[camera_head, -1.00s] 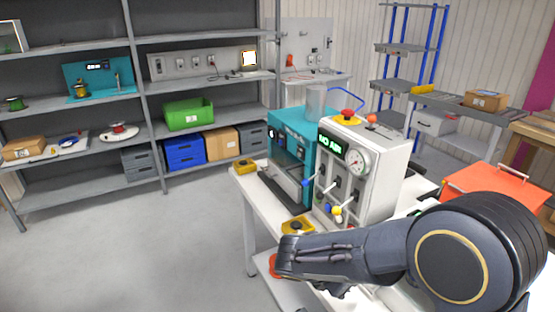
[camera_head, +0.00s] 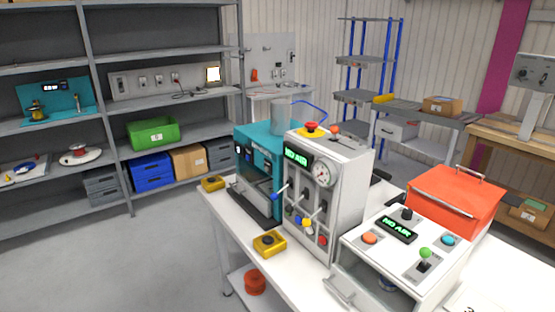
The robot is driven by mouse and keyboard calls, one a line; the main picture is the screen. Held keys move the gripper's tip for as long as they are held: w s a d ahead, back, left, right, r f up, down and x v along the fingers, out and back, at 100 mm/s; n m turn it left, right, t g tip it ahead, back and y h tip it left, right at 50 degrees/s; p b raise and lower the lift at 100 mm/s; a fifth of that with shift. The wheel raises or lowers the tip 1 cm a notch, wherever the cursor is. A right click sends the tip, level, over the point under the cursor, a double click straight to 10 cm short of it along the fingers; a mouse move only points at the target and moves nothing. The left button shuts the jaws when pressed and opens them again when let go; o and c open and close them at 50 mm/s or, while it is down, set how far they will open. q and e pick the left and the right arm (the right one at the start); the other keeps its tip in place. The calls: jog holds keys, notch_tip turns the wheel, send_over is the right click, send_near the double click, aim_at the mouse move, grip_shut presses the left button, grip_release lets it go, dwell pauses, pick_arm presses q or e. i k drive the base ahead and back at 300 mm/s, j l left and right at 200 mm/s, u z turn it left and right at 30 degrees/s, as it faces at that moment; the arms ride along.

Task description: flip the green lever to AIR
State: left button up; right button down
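A lever with a green knob (camera_head: 425,254) stands on a small plate on the sloped top of a low white box (camera_head: 375,262) at the lower right. A dark display (camera_head: 399,229) on the same top reads NO AIR in green. An orange button (camera_head: 370,238), a black knob (camera_head: 407,214) and a blue button (camera_head: 448,240) are around the display. Neither of my grippers is in view.
A tall white machine (camera_head: 345,190) with a gauge and a second NO AIR display stands left of the box, beside a teal machine (camera_head: 262,140). An orange-red case (camera_head: 450,200) is behind the box. Yellow boxes (camera_head: 269,243) sit on the white table's left edge.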

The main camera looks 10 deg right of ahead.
aim_at(425, 252)
jog(key=z, duration=1.6)
jog(key=i+j, duration=0.15)
jog(key=i, duration=0.2)
jog(key=l+z, duration=0.05)
